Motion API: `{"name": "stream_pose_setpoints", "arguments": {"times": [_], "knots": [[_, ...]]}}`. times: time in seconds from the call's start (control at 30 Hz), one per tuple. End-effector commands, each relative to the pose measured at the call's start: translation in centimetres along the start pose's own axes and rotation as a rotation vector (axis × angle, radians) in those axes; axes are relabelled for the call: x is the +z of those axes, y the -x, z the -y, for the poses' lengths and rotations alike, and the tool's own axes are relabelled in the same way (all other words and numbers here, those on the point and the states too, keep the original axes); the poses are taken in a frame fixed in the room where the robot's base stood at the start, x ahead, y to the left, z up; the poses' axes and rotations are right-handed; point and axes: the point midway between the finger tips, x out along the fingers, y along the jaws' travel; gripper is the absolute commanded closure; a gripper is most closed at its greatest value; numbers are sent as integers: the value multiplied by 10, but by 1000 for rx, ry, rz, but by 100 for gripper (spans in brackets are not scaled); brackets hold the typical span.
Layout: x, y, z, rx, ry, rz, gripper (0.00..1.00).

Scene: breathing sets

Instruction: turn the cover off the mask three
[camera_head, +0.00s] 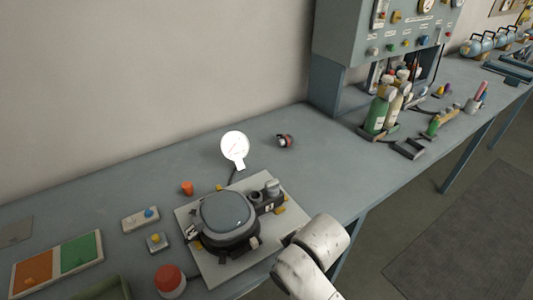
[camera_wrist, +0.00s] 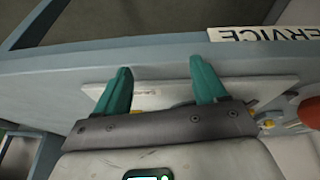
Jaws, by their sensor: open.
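A dark, rounded unit with a smooth grey top (camera_head: 226,212) sits on a pale plate (camera_head: 205,262) on the bench in the head view. It looks like the mask with its cover on, but I cannot read any number. A small dark block with a grey cylinder stands at its right. In the wrist view my gripper (camera_wrist: 160,65) has two teal fingers spread apart with nothing held between them. Part of a pale plate (camera_wrist: 150,92) shows behind the fingers. The mask and cover are not recognisable there. In the head view only my white arm shows, right of the plate.
A red knob (camera_head: 169,278) is left of the plate. Green bottles (camera_head: 376,113) stand further right under a wall panel. The bench between gauge and bottles is mostly clear. A "SERVICE" label (camera_wrist: 262,34) shows inverted in the wrist view.

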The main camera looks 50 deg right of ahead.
Motion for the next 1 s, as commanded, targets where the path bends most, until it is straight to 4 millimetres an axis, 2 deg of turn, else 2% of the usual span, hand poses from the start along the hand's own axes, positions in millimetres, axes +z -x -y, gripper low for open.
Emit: {"name": "stream_pose_setpoints", "arguments": {"times": [0.23, 0.47, 0.7, 0.9, 1.0], "knots": [[-31, 7, -22, 61, -102, -22, 29], [-77, 21, -56, 141, -280, -55, 29], [-130, 39, -105, 241, -633, -60, 29], [-161, 56, -128, 278, -928, -28, 29], [-176, 65, -133, 281, -1092, 8, 29]]}}
